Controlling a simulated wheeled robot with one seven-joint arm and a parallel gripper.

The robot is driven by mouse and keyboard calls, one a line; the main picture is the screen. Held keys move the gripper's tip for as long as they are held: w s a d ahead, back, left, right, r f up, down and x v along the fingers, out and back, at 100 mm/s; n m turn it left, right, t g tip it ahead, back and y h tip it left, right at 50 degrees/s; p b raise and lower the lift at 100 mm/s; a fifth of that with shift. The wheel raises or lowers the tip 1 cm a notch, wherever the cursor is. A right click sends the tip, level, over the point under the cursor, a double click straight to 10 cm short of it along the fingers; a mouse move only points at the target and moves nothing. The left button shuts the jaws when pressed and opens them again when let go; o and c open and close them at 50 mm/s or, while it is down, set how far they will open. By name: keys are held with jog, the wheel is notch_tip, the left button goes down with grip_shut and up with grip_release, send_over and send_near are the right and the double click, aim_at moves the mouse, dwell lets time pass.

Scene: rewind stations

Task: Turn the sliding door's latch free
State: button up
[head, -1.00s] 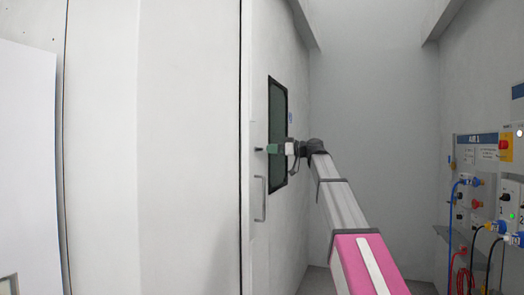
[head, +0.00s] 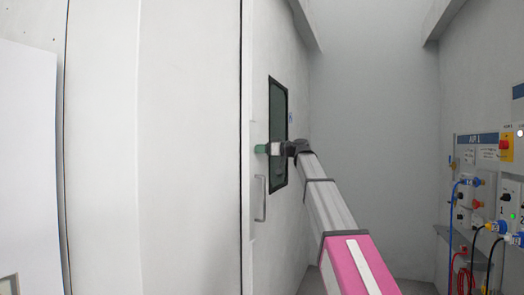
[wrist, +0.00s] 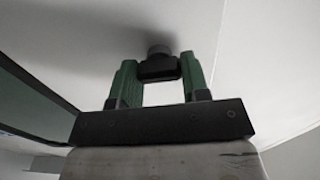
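The sliding door (head: 277,225) is pale, with a dark window and a bar handle (head: 260,198). In the head view my gripper hides the latch.
A panel labelled AIR 1 (head: 477,138) with cables and connectors is on the right wall. A small shelf (head: 456,240) juts out below it. The dark window (head: 278,130) is close to my wrist. Floor shows at the back.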

jog(key=shift+m, duration=0.3)
jog(key=m, duration=0.9)
jog(key=shift+w, duration=0.1)
jog(key=m, duration=0.4)
jog(key=shift+f, duration=0.1)
jog(key=shift+f+m, duration=0.1)
jog(key=shift+m, duration=2)
jog(key=o, duration=0.9)
